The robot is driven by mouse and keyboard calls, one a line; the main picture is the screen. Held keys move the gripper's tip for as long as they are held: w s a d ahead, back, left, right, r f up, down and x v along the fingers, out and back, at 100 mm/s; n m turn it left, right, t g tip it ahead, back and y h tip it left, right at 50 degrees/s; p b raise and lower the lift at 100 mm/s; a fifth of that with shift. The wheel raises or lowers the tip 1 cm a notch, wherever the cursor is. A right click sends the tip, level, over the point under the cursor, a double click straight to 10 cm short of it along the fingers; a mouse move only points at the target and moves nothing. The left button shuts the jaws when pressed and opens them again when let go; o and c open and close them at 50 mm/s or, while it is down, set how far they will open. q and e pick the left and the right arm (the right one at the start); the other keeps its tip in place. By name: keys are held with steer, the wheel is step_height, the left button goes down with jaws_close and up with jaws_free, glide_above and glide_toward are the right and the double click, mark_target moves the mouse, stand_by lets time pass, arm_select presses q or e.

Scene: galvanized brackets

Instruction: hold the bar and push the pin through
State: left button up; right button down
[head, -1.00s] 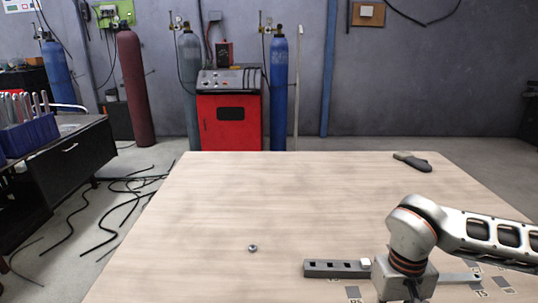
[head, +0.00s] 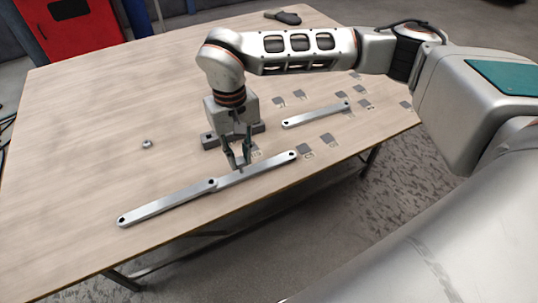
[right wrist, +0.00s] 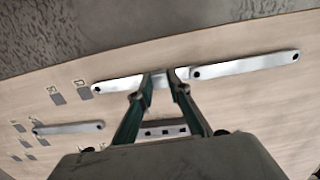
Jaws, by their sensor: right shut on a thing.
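Two flat silver bars lie end to end near the table's front edge in the head view: a left bar (head: 165,204) and a right bar (head: 270,166). Their inner ends meet or overlap, with a dark hole there. My right gripper (head: 241,164) points down at the right bar and is shut on it, seemingly at a small raised part between the fingertips. The right wrist view shows the fingertips (right wrist: 162,80) on this bar (right wrist: 120,84), with the other bar (right wrist: 245,65) to the right. No pin can be made out for certain. My left gripper is not in view.
A dark block with square holes (head: 209,141) stands behind the gripper. A small round metal piece (head: 147,144) lies to the left. A shorter bar (head: 315,115) and several grey marks lie to the right. A dark-handled object (head: 285,17) lies at the far edge.

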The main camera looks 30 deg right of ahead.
steer(key=w+a+r, duration=0.2)
steer(key=w+a, duration=0.1)
steer(key=a, duration=0.5)
steer(key=shift+t, duration=0.4)
steer(key=shift+w+d+f, duration=0.1)
steer(key=shift+w+f, duration=0.05)
steer(key=shift+f, duration=1.15)
steer(key=shift+w+d+f, duration=0.1)
steer(key=shift+f, duration=1.2)
